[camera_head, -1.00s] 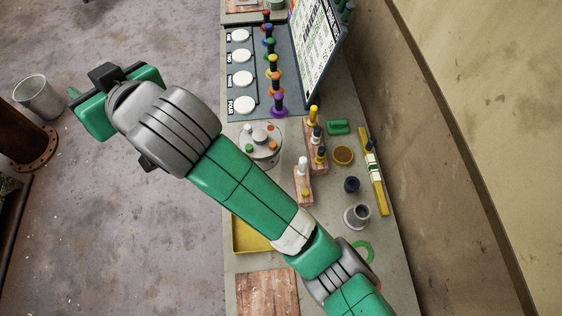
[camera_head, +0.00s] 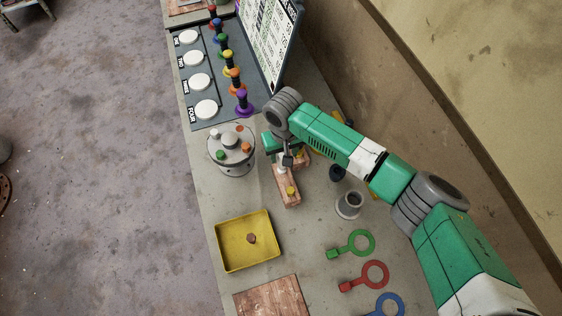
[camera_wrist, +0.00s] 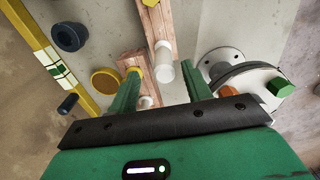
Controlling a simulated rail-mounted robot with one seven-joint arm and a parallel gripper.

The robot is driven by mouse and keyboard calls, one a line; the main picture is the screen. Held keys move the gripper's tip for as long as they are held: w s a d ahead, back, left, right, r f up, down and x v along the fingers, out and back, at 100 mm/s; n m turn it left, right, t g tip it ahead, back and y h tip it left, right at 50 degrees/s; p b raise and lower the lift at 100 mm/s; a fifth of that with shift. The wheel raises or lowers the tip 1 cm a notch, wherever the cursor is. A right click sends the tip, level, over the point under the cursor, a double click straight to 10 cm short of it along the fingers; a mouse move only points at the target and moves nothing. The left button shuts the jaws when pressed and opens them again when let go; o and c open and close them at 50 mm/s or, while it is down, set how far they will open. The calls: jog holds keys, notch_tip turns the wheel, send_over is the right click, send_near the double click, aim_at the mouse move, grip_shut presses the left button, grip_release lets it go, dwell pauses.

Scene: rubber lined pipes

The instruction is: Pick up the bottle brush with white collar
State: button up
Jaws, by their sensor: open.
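My gripper (camera_head: 284,158) is open and points down over the wooden blocks on the bench. In the wrist view the gripper (camera_wrist: 160,76) has a white cylindrical piece (camera_wrist: 164,72) in the gap between its fingers, seen from above. The piece stands at the end of a wooden block (camera_wrist: 158,28). It also shows as a small white part (camera_head: 281,170) under the gripper in the head view. I cannot make out brush bristles or a handle. Another small white part (camera_wrist: 147,101) is by the left finger, on a second wooden block (camera_wrist: 132,62). The gripper hides part of both blocks.
A round grey fixture (camera_head: 232,150) with coloured knobs stands left of the gripper. A yellow tray (camera_head: 247,241) lies in front. A grey cup (camera_head: 349,204) and a dark cylinder (camera_head: 337,173) stand to the right. Colour-collared handles (camera_head: 242,103) line the board behind.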

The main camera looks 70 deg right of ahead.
notch_tip(320, 180, down, 5)
jog(key=shift+w+a+f, duration=0.1)
jog(key=shift+w+a, duration=0.05)
grip_shut()
notch_tip(320, 180, up, 10)
jog(key=shift+r, duration=0.1)
notch_tip(320, 180, up, 5)
jog(key=p, duration=0.6)
dwell(0.4)
